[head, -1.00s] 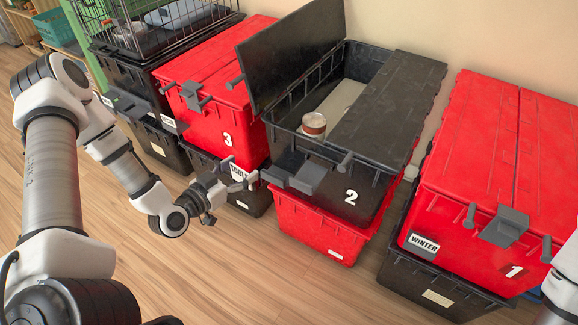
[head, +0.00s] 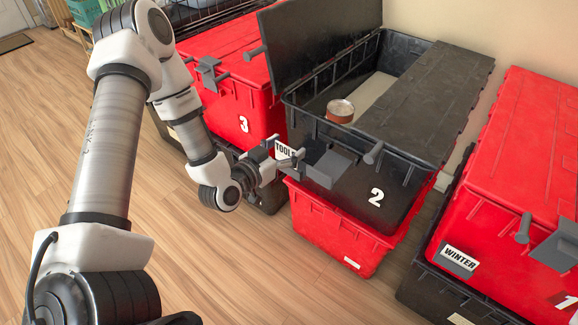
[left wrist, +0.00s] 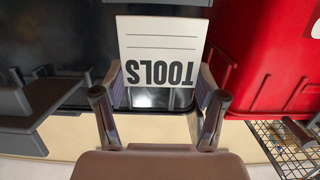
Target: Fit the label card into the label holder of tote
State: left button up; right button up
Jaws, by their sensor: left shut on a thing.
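My left gripper (head: 272,162) is shut on a white label card (head: 285,150) with black "TOOLS" lettering. In the left wrist view the card (left wrist: 162,50) appears upside down between the gripper's fingertips (left wrist: 158,90). The card is close to the left front of the open black tote 2 (head: 400,196), left of its grey latch (head: 326,168). I cannot tell whether it touches the tote. A shiny strip (left wrist: 150,98) shows between the fingers in the wrist view; I cannot tell whether it is a label holder. My right gripper is out of view.
Tote 2 stands on a red tote (head: 335,235) and holds a round tin (head: 340,110); its left lid flap is raised. Red tote 3 (head: 225,115) is to the left. Red tote 1 (head: 530,170), labelled "WINTER", is to the right. The floor in front is clear.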

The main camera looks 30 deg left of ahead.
pick_arm(q)
jog(key=shift+w+d, duration=0.2)
jog(key=shift+w, duration=0.1)
notch_tip(320, 180, down, 3)
jog(key=b, duration=0.2)
jog(key=shift+w+f+b, duration=0.1)
jog(key=shift+f+b, duration=0.05)
jog(key=shift+b, duration=0.25)
jog(key=shift+f, duration=0.3)
jog(key=shift+r, duration=0.25)
jog(key=shift+c, duration=0.4)
jog(key=shift+f, duration=0.1)
jog(key=o, duration=0.5)
jog(key=shift+f, duration=0.1)
jog(key=o, duration=0.4)
